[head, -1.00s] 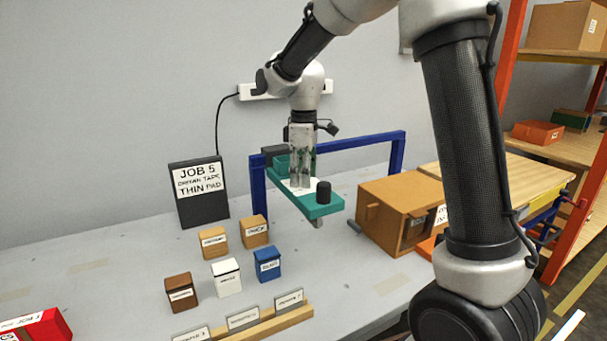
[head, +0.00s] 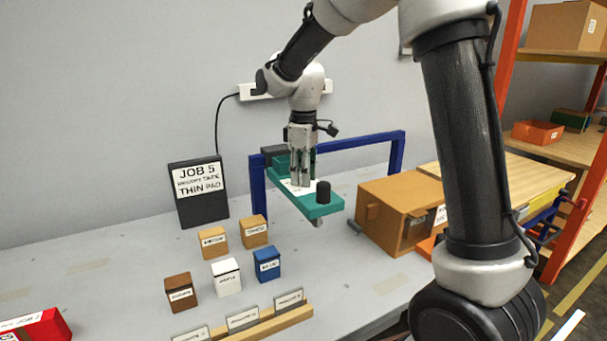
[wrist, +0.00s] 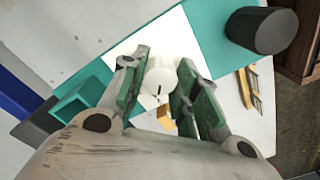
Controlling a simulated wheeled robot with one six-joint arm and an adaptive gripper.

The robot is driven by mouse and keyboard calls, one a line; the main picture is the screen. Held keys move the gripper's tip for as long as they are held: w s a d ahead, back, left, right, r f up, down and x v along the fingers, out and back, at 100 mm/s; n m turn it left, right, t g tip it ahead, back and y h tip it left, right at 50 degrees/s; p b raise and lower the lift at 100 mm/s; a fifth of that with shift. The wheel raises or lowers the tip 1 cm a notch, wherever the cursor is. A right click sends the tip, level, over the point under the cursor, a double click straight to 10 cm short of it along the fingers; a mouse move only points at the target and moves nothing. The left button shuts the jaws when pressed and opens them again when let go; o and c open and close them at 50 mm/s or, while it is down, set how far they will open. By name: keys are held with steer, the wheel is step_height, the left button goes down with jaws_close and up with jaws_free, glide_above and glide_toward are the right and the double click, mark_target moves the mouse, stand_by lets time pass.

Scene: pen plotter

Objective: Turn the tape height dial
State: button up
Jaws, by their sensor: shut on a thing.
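The tape height dial (wrist: 160,78) is a round white knob with a short dark mark near its lower edge. It sits on a white plate (wrist: 190,38) on the teal plotter carriage (head: 318,207). My gripper (wrist: 158,85) points down over the carriage, with its green-padded fingers on either side of the dial, shut on it. In the head view my gripper (head: 300,184) stands on the white plate and its fingers hide the dial. A dark cylindrical knob (head: 323,192) stands on the carriage just right of my gripper.
A blue frame (head: 360,145) spans behind the carriage. An orange-brown box (head: 385,220) stands to the right. Small labelled blocks, including a blue one (head: 267,264), stand front left. A black job sign (head: 200,206) stands at the left.

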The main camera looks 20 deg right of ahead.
steer(key=m, duration=1)
steer(key=shift+w+m, duration=0.1)
steer(key=shift+m, duration=0.2)
stand_by(0.4)
steer(key=o, duration=1)
step_height(320, 180, up, 12)
steer(key=shift+r, duration=0.1)
